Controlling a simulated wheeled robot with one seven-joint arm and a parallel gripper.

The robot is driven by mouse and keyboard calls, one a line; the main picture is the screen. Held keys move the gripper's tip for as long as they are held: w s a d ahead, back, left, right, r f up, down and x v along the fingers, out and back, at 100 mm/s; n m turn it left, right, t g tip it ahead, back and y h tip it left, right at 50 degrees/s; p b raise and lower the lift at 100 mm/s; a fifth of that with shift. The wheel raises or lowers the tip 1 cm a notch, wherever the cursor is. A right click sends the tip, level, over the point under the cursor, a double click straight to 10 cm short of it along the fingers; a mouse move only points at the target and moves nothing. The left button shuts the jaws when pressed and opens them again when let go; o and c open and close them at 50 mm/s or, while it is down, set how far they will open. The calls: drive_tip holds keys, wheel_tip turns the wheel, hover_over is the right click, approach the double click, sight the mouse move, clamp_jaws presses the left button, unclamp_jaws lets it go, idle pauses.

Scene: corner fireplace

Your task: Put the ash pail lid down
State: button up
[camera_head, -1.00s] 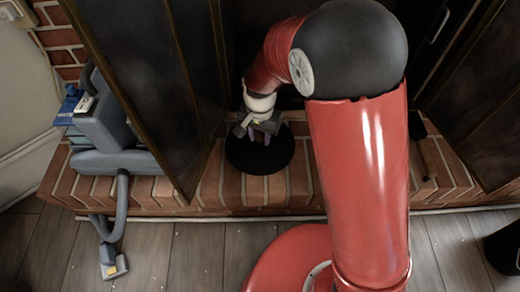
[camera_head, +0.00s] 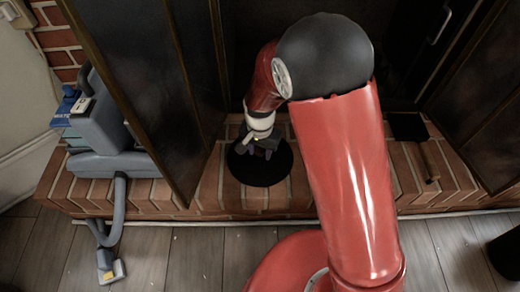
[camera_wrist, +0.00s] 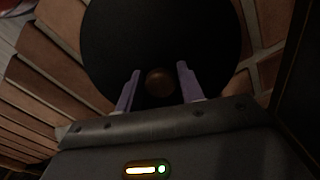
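The ash pail lid is a flat black disc (camera_head: 262,176) with a round brown knob. In the head view it appears to lie flat on the brick hearth, left of my arm. My gripper (camera_head: 260,150) is over it, pointing down. In the wrist view the lid (camera_wrist: 160,30) fills the upper middle. The two purple fingers of my gripper (camera_wrist: 158,70) stand apart, one on each side of the knob (camera_wrist: 158,82), with a gap showing on both sides. The knob is hidden by the gripper in the head view.
The brick hearth (camera_head: 330,205) has dark screen panels (camera_head: 135,85) at left and right (camera_head: 485,110). A grey vacuum cleaner (camera_head: 105,130) stands at left. A small dark shovel (camera_head: 408,127) lies at right. A black container (camera_head: 508,252) stands on the floor at right.

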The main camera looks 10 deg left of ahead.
sight(260, 150)
drive_tip(key=shift+o, duration=1.1)
wheel_tip(260, 150, up, 12)
drive_tip(key=p, duration=0.2)
drive_tip(key=shift+r+p, duration=0.15)
drive_tip(key=shift+p, duration=0.25)
drive_tip(key=shift+r, duration=0.1)
drive_tip(key=s+d+r+n+t+y, duration=0.15)
drive_tip(key=s+d+r, duration=0.25)
drive_tip(key=d+r, duration=0.5)
drive_tip(key=s+d+r+m+t, duration=0.1)
drive_tip(key=s+d+r+t, duration=0.15)
drive_tip(key=d+r, duration=0.65)
drive_tip(key=s+d+n+t+h, duration=0.1)
drive_tip(key=s+d, duration=0.7)
drive_tip(key=shift+s+t, duration=0.15)
drive_tip(key=shift+t, duration=0.15)
